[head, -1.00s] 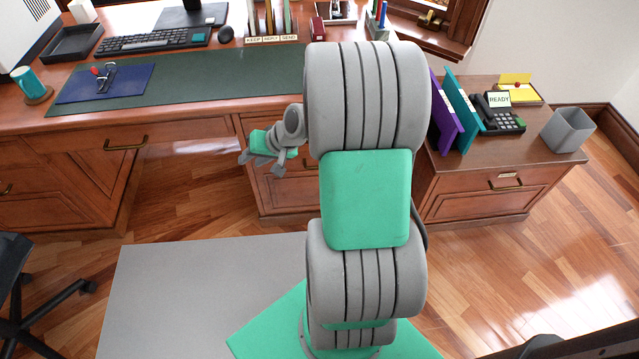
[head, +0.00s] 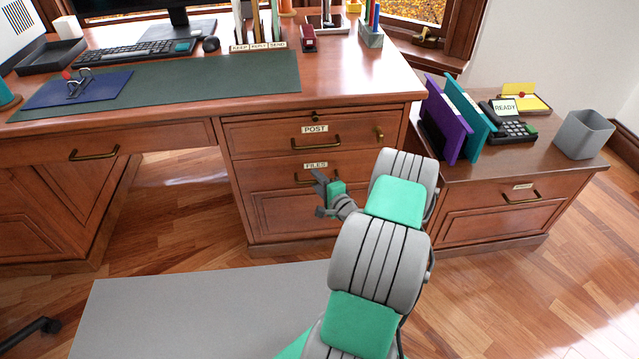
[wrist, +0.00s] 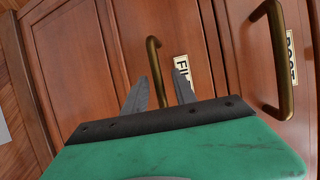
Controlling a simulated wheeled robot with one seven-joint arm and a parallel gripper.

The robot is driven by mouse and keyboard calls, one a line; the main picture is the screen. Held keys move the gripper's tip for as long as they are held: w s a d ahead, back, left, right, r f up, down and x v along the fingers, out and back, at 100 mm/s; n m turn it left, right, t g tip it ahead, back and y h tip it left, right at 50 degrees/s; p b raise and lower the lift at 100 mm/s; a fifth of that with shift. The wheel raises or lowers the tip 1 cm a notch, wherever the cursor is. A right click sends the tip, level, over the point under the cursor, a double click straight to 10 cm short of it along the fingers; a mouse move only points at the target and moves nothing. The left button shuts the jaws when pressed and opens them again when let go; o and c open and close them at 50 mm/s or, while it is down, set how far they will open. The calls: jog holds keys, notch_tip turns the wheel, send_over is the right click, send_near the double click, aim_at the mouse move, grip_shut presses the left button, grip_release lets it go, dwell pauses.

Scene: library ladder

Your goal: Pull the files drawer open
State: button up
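The files drawer (head: 262,173) is the wooden drawer under the post drawer in the desk pedestal and looks flush with its front. Its FILES label (head: 315,165) sits above a brass bar handle (head: 310,179), which my gripper partly hides. My gripper (head: 318,195) is at this handle, empty, its fingers apart. In the wrist view the upright-looking brass handle (wrist: 157,68) shows between the two grey fingers (wrist: 160,90). I cannot tell whether the fingertips touch it.
The post drawer (head: 255,135) above has its own handle (head: 316,143) and a brass lock. A side cabinet (head: 500,205) with a phone and a grey bin (head: 583,135) stands to the right. Wooden floor (head: 185,235) lies open left of the pedestal.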

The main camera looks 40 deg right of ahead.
jog(key=shift+c, duration=0.3)
grip_shut()
jog(key=shift+w+r, duration=0.1)
dwell(1.0)
